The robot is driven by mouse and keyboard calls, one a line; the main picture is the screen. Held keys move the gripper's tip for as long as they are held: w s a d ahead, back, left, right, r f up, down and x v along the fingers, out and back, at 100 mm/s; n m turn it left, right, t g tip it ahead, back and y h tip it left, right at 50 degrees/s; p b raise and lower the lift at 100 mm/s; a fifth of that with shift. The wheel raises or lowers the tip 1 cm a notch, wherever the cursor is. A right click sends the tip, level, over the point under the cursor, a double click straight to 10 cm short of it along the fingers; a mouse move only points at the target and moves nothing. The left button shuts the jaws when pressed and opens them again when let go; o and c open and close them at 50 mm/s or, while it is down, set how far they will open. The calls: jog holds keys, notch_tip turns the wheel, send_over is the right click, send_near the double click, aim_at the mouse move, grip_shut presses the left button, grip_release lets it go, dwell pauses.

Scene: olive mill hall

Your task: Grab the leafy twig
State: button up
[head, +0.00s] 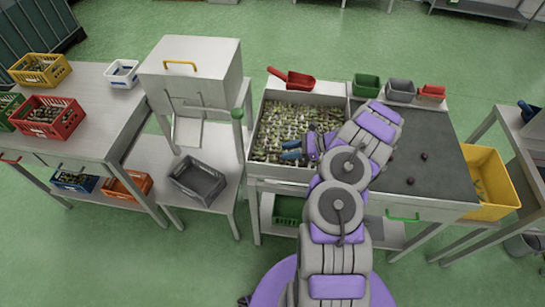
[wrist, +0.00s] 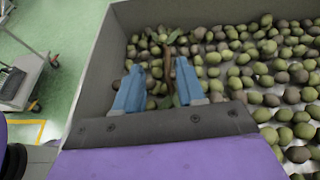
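The leafy twig (wrist: 167,62) is a thin brown stem with green leaves. It lies on the olives near the left wall of the sorting tray in the wrist view. My gripper (wrist: 158,68) has two blue fingers, spread apart, with the twig in the gap between them. The stem appears nearer the right finger; whether it touches is unclear. I cannot make out the twig there.
Green and dark olives (wrist: 270,75) surround the fingers. The tray's grey wall (wrist: 95,75) is close on the left. A red scoop (head: 291,79) rests at the tray's back edge. A dark belt (head: 440,160) with a few olives lies to the right.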

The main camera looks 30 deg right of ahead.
aim_at(277, 152)
jog(key=shift+w+d+f, duration=0.15)
jog(key=shift+d+f, duration=0.15)
jog(key=shift+d, duration=0.45)
jog(key=shift+w+f, duration=0.15)
jog(key=shift+f, duration=0.1)
jog(key=x, duration=0.2)
jog(key=b+x, duration=0.1)
jog(key=x, duration=0.1)
jog(key=r+b+x, duration=0.1)
jog(key=x, duration=0.1)
jog(key=shift+a, duration=0.5)
jog(key=shift+d, duration=0.4)
jog(key=shift+c, duration=0.2)
jog(key=shift+d+f, duration=0.1)
jog(key=shift+d, duration=0.5)
jog(key=c, duration=0.3)
jog(key=shift+s+d, duration=0.1)
jog(key=shift+s, duration=0.1)
jog(key=shift+c, duration=1.4)
jog(key=shift+a, duration=0.75)
grip_shut()
